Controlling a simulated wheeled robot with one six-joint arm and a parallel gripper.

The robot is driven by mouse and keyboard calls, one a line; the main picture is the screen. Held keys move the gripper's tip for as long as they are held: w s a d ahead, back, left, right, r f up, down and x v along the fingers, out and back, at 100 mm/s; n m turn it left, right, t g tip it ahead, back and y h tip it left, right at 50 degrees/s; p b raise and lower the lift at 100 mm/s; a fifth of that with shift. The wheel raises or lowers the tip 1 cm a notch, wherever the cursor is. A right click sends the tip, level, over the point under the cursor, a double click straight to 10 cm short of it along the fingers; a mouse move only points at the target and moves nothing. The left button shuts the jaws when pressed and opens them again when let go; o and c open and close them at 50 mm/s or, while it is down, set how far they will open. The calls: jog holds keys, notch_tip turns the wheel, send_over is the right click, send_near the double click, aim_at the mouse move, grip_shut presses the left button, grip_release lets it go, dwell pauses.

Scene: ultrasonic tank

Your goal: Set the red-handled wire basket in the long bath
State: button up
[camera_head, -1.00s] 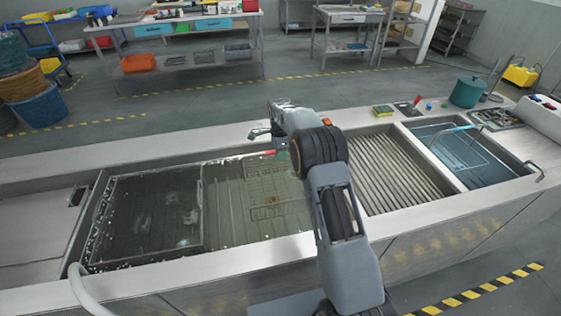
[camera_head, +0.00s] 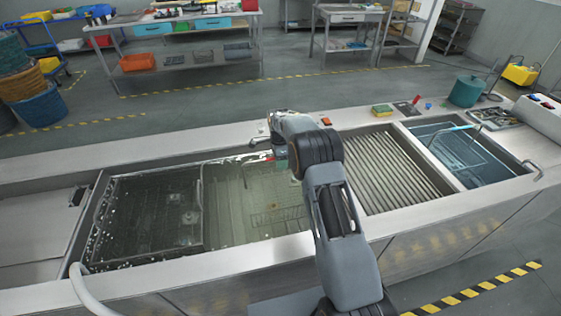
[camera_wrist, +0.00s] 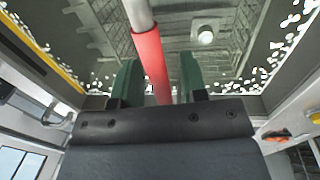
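The wire basket (camera_head: 150,215) is a dark mesh shape in the left part of the long bath (camera_head: 230,248), with liquid and pale specks around it. Its rod runs right to a red handle (camera_head: 267,156) by my gripper. In the wrist view the red handle (camera_wrist: 151,62) lies between the two green fingers of my gripper (camera_wrist: 161,75), which are close on both sides and look shut on it. A grey rod and dark mesh (camera_wrist: 190,42) show beyond. In the head view my arm hides the fingers. How deep the basket sits is hard to tell.
Right of my arm are a ribbed bay (camera_head: 395,170) and a blue-tinted tank (camera_head: 475,155). A teal pot (camera_head: 466,92) and a yellow-green sponge (camera_head: 382,110) stand on the back ledge. A closed steel panel (camera_head: 30,225) lies at the left.

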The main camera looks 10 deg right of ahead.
notch_tip(320, 180, up, 17)
jog(key=s+n+t+b, duration=0.1)
jog(key=s+n, duration=0.1)
jog(key=n, duration=0.1)
jog(key=s+r+n+t, duration=0.2)
jog(key=s+r+n, duration=0.35)
jog(key=s, duration=0.55)
jog(key=s+f+n+t, duration=0.2)
jog(key=s+n, duration=0.7)
jog(key=s, duration=1)
notch_tip(320, 180, down, 2)
jog(key=shift+s+f+t, duration=0.2)
jog(key=shift+s+t, duration=0.1)
jog(key=shift+s, duration=0.05)
